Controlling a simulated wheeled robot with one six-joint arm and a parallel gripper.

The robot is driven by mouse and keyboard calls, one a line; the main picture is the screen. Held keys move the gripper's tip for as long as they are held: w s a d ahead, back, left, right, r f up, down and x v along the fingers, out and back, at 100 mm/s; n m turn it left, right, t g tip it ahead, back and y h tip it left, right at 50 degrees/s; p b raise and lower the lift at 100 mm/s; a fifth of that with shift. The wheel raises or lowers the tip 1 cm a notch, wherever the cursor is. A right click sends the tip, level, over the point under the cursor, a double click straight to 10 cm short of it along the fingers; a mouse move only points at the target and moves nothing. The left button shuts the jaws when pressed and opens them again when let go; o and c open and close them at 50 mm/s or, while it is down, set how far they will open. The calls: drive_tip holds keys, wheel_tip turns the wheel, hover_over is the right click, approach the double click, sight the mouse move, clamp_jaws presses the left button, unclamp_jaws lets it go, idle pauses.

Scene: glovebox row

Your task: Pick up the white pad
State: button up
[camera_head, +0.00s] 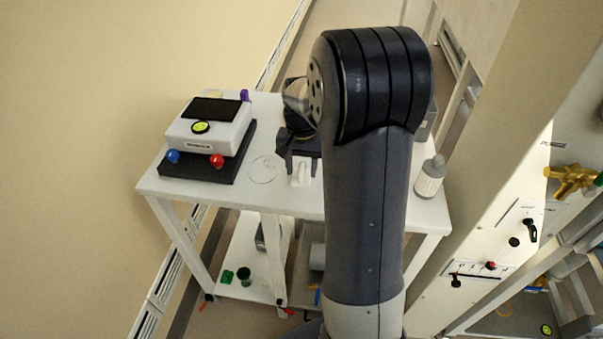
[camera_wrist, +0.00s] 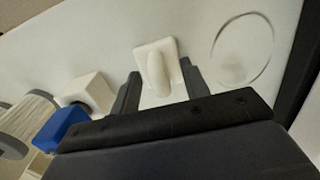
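The white pad (camera_wrist: 170,48) lies on the white table top (camera_head: 225,197), with a raised rounded grip on it. In the wrist view it sits between and just beyond my two fingertips. My gripper (camera_wrist: 160,70) is open, with one dark finger on each side of the pad's grip. I cannot tell whether a finger touches it. In the head view the pad (camera_head: 301,172) shows just in front of my gripper (camera_head: 300,150), near the table's front edge. My arm hides part of the table to the right.
A clear round dish (camera_head: 264,168) lies left of the pad. Further left a white device (camera_head: 212,122) stands on a black base with coloured knobs. A white bottle (camera_head: 430,178) stands at the right edge. The wrist view shows a white block (camera_wrist: 90,90) and a blue part (camera_wrist: 62,128).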

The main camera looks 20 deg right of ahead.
sight(302, 164)
drive_tip(key=shift+c, duration=0.5)
clamp_jaws()
drive_tip(key=shift+r, duration=0.1)
wheel_tip(302, 164, up, 10)
idle(0.3)
drive_tip(key=c, duration=0.6)
unclamp_jaws()
clamp_jaws()
